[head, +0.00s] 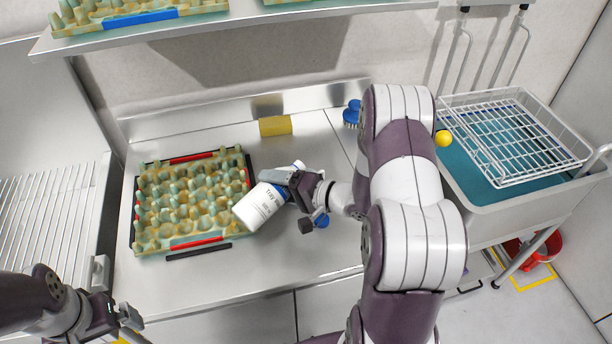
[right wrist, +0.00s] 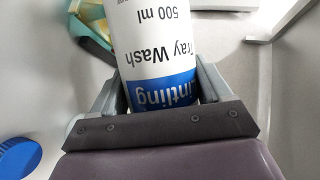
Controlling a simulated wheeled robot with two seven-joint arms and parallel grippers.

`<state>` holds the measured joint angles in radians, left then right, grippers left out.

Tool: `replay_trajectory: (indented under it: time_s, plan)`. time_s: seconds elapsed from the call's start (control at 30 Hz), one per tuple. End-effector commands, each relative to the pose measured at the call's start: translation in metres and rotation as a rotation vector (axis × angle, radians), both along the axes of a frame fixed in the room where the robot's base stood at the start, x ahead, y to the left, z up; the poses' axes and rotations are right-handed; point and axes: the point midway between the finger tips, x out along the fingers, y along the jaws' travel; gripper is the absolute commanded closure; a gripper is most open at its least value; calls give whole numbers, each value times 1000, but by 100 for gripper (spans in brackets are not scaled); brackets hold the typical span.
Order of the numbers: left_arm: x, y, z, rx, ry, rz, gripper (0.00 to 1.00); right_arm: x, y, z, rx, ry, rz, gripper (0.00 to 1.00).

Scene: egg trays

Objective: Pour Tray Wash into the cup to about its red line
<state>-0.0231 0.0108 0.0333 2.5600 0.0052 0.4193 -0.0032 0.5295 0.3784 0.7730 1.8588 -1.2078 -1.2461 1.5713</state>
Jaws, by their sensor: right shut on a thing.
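The Tray Wash bottle (head: 258,207) is white with a blue label band. It lies tilted in the head view, its white end toward the lower left and the blue band toward the upper right. My right gripper (head: 291,187) is shut on it; in the right wrist view the bottle (right wrist: 155,40) stands between both fingers (right wrist: 163,95), its print upside down. Its mouth is not clearly seen. I cannot make out the cup or its red line in either view. My left gripper (head: 125,318) is at the lower left, away from the bottle; its jaw state is unclear.
An egg tray (head: 152,243) in a dark frame with red strips lies left of the bottle. A blue ribbed round thing (right wrist: 17,158) shows near my right gripper. A yellow block (head: 275,126) and blue brush (head: 352,113) stand behind. A wire basket (head: 515,140) sits over the right basin.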

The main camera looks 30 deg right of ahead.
Motion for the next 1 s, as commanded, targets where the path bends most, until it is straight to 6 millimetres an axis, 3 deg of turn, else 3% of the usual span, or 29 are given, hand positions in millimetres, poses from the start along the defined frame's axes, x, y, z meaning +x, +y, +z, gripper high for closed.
replay_trajectory:
  time_s: [1.0]
  plan:
    - [0,0,8,0,0,0,0,-4,7,-1,78,20,1,74]
